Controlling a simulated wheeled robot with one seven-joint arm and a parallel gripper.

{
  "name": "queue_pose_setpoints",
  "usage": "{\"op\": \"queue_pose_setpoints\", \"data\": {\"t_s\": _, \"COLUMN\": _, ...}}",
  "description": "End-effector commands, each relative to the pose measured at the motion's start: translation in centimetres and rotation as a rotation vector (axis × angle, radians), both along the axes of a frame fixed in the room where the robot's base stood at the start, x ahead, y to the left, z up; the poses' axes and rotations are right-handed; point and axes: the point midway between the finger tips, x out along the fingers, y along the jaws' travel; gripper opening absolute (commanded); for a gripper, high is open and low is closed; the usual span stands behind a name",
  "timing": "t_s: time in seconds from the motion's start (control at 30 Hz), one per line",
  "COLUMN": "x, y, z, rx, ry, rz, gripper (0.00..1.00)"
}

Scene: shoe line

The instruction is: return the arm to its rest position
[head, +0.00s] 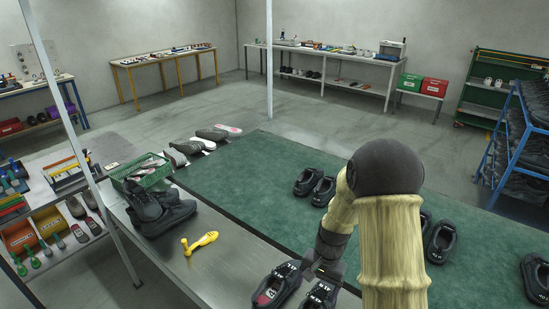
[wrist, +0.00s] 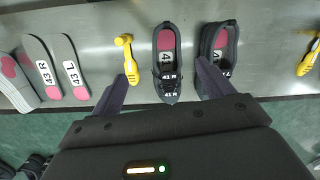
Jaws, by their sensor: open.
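My arm rises at the right of the head view in a pale ribbed cover with a dark rounded joint. My gripper (head: 318,272) is low over the front of the metal bench (head: 215,270), partly hidden by my arm. In the wrist view my gripper (wrist: 161,72) is open, its two dark fingers spread with nothing held between them. A dark shoe (wrist: 167,45) with a pink insole and a 41 R label lies beyond and between the fingertips. A second dark shoe (wrist: 217,45) is close to the right finger; whether they touch I cannot tell.
A yellow tool (head: 202,241), dark boots (head: 160,210) and a green basket (head: 142,172) are on the bench. Pale insoles (wrist: 70,68) lie left in the wrist view. Several shoes (head: 308,181) stand on the green surface (head: 240,180). A thin post (head: 269,60) stands behind.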

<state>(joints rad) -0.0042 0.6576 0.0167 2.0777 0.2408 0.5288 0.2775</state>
Motion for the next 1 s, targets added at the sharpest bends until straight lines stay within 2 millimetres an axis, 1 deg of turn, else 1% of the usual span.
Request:
{"op": "queue_pose_setpoints", "data": {"t_s": 0.03, "x": -0.6, "y": -0.3, "z": 1.3, "rx": -0.009, "ry": -0.033, "rz": 0.032, "gripper": 0.8}}
{"op": "queue_pose_setpoints", "data": {"t_s": 0.2, "x": -3.0, "y": -1.3, "z": 5.2, "rx": -0.043, "ry": -0.13, "rz": 0.148, "gripper": 0.8}}
{"op": "queue_pose_setpoints", "data": {"t_s": 0.37, "x": -5.8, "y": -2.2, "z": 8.1, "rx": -0.078, "ry": -0.218, "rz": 0.258, "gripper": 0.8}}
{"op": "queue_pose_setpoints", "data": {"t_s": 0.5, "x": -8.5, "y": -2.8, "z": 10.1, "rx": -0.113, "ry": -0.292, "rz": 0.354, "gripper": 0.8}}
{"op": "queue_pose_setpoints", "data": {"t_s": 0.6, "x": -10.1, "y": -3.1, "z": 11.1, "rx": -0.136, "ry": -0.335, "rz": 0.412, "gripper": 0.8}}
{"op": "queue_pose_setpoints", "data": {"t_s": 0.7, "x": -11.2, "y": -3.3, "z": 11.6, "rx": -0.15, "ry": -0.36, "rz": 0.448, "gripper": 0.8}}
{"op": "queue_pose_setpoints", "data": {"t_s": 0.8, "x": -11.6, "y": -3.4, "z": 11.7, "rx": -0.156, "ry": -0.368, "rz": 0.463, "gripper": 0.8}}
{"op": "queue_pose_setpoints", "data": {"t_s": 1.0, "x": -11.5, "y": -3.4, "z": 11.7, "rx": -0.156, "ry": -0.368, "rz": 0.463, "gripper": 0.8}}
